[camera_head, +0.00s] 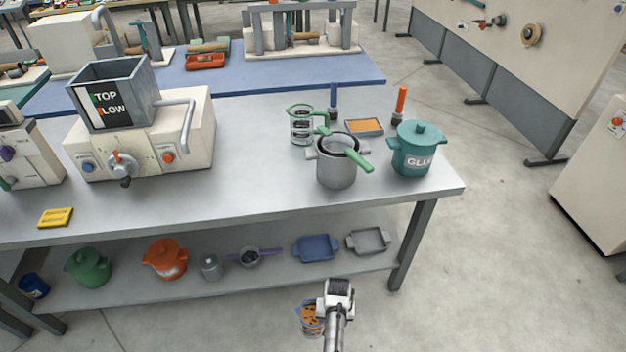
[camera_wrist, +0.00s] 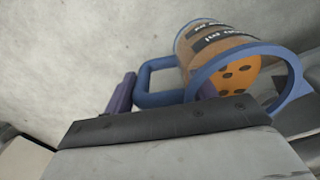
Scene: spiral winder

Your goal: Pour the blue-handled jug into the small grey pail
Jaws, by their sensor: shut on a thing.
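My gripper (camera_head: 325,308) is shut on the handle of the blue-handled jug (camera_head: 311,318), in front of the bench and below its top. In the wrist view the jug (camera_wrist: 208,42) is clear-walled with a blue rim and blue handle (camera_wrist: 150,82), and it lies tilted. Orange contents with dark spots show inside. A grey pail (camera_head: 335,175) stands on the bench top near its right end, with a green-handled strainer (camera_head: 352,148) across its mouth.
A teal glue pot (camera_head: 417,155) stands right of the grey pail, and a green-handled jug (camera_head: 301,127) behind it. A hopper machine (camera_head: 140,140) fills the bench's left. The shelf holds green and orange pots and trays. The bench's front edge (camera_head: 240,228) is above my gripper.

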